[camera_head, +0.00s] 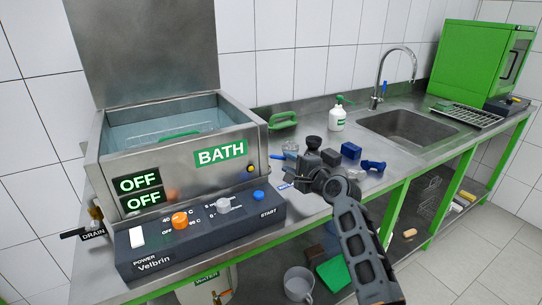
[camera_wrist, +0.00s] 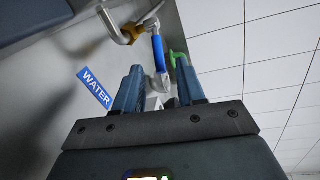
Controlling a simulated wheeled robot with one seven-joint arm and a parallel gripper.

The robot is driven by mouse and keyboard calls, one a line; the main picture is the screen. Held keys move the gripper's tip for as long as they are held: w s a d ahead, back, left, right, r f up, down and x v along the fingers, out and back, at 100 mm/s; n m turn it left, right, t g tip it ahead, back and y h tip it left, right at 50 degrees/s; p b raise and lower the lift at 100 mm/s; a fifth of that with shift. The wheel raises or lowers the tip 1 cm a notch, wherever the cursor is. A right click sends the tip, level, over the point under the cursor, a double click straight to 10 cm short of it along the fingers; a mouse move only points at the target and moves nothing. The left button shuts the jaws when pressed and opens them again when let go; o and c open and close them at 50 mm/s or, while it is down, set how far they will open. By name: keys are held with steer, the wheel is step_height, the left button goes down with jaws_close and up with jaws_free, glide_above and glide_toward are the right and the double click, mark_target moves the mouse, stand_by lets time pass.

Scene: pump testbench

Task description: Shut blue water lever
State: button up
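The blue water lever (camera_wrist: 160,54) shows in the wrist view as a blue sleeve on a metal arm, joined to a brass-coloured valve body (camera_wrist: 131,31) with a bent metal pipe. A blue WATER label (camera_wrist: 95,87) is on the grey surface to its left. My gripper (camera_wrist: 160,72) is open, with one finger on each side of the lever's line. The lever's near end lies around the fingertips; I cannot tell whether they touch it. In the head view my gripper (camera_head: 300,173) is beside the bath's right side, and a small blue piece (camera_head: 277,156) shows there, possibly the lever.
The steel bath (camera_head: 178,158) and its control box (camera_head: 200,232) stand left of my arm. Blue and dark small parts (camera_head: 351,151), a spray bottle (camera_head: 337,117) and a green-handled item (camera_head: 283,121) are on the bench. A sink (camera_head: 405,126) is farther right.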

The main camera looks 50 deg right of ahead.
mark_target(280, 158)
steer(key=shift+w+a+f, duration=0.1)
steer(key=shift+w+a, duration=0.1)
steer(key=shift+w+d, duration=0.15)
steer(key=shift+w, duration=0.15)
steer(key=x, duration=0.7)
jaws_close()
